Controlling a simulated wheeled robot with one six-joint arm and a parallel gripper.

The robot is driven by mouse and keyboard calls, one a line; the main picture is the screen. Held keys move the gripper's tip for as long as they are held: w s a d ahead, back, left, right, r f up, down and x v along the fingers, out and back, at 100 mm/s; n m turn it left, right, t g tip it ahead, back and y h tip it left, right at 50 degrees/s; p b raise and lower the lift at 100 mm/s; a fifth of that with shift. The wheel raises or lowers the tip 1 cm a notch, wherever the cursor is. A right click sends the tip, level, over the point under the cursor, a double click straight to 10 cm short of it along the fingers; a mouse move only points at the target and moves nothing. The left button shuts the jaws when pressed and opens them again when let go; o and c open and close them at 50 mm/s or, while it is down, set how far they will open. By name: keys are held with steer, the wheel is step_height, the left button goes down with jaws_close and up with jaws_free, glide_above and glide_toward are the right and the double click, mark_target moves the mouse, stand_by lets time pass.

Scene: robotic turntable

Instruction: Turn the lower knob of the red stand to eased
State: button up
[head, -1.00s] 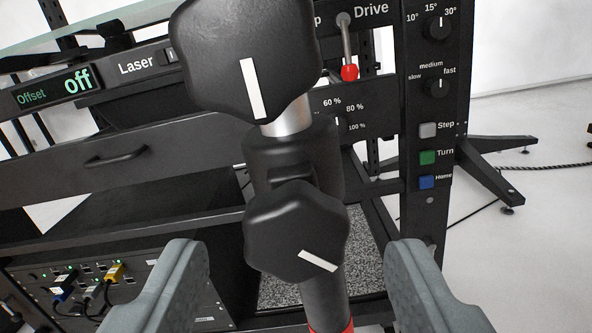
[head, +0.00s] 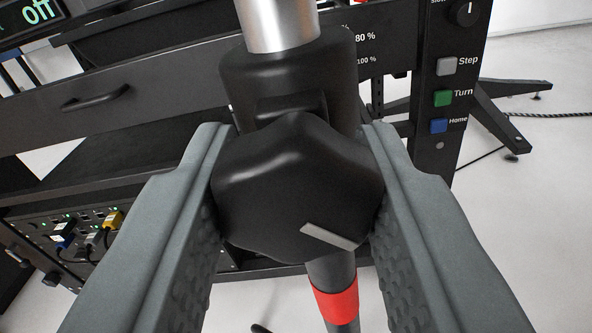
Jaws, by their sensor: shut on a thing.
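The lower knob (head: 290,190) of the red stand is black and lobed, with a pale grey marker line (head: 328,237) slanting down to the right on its lower right part. My gripper (head: 298,205) has one finger on each side of the knob and is shut on it. The stand's pole carries a red band (head: 338,304) below the knob. A black clamp (head: 288,85) and a silver tube (head: 279,22) are above it. The upper knob is out of view. No label for eased shows.
Behind is a black rack with a drawer handle (head: 97,97). A control post on the right has a grey Step button (head: 446,66), a green Turn button (head: 443,98) and a blue Home button (head: 438,126). Cables (head: 85,235) plug in at lower left.

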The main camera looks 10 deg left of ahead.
steer(key=shift+n, duration=0.3)
steer(key=n, duration=0.3)
steer(key=shift+d, duration=0.1)
steer(key=shift+n, duration=2.5)
steer(key=o, duration=1)
steer(key=shift+s, duration=0.1)
steer(key=s, duration=1.7)
